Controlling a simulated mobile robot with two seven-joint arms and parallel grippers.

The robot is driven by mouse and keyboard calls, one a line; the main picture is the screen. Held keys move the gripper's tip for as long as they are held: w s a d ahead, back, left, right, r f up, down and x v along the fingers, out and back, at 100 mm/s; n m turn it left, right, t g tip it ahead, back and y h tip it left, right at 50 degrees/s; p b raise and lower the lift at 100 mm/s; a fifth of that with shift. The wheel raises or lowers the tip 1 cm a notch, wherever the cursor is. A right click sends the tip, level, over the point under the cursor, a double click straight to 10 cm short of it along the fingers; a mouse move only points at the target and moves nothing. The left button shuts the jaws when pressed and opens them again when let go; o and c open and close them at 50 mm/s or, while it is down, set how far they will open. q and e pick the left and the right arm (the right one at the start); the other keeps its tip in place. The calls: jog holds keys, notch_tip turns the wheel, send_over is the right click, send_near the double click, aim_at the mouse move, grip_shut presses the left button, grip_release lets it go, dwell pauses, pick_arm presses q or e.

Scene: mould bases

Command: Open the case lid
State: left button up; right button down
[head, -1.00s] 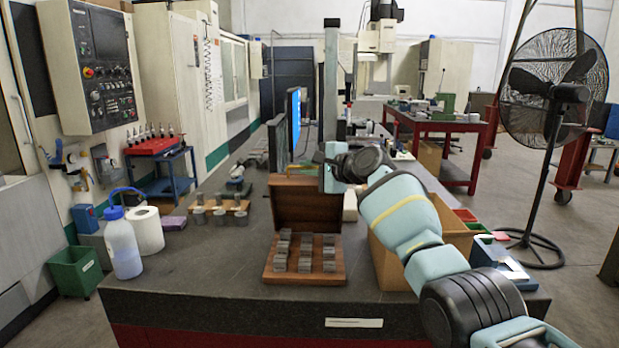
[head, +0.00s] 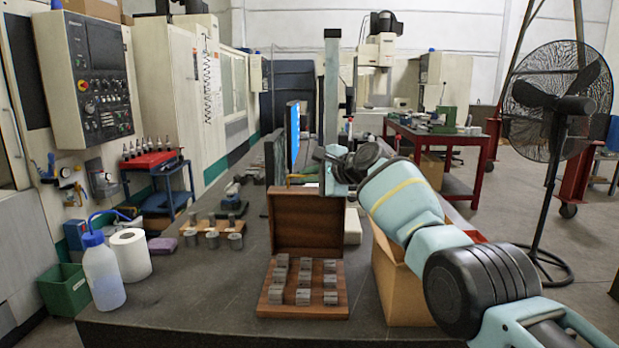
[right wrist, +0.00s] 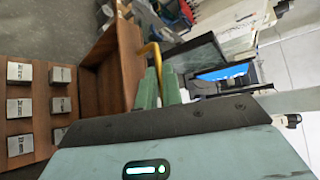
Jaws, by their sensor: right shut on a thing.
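The wooden case (head: 330,309) lies on the dark bench top, its base holding rows of grey metal blocks (head: 304,280). Its brown lid (head: 306,222) stands up at the back of the base, inner side facing me. My right gripper (head: 320,182) is at the lid's top edge, at its right part. In the right wrist view, the greenish fingers (right wrist: 158,86) are shut on a yellow handle (right wrist: 151,52) at the lid's edge; the lid (right wrist: 124,60) is beside them. The handle (head: 300,177) also shows above the lid in the head view. My left gripper is out of view.
A cardboard box (head: 396,280) stands close to the right of the case, under my right arm. A screen (head: 292,132) stands behind the lid. Metal cylinders on a wooden strip (head: 212,233), a bottle (head: 102,275) and a paper roll (head: 131,254) are at left.

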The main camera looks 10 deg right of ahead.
jog(key=shift+r, duration=0.65)
jog(key=c, duration=1.6)
grip_release()
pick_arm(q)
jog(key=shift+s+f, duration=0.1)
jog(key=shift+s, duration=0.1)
pick_arm(e)
jog(key=shift+o, duration=0.3)
jog(key=shift+s+f, duration=0.1)
jog(key=shift+f, duration=0.05)
jog(key=shift+f, duration=0.2)
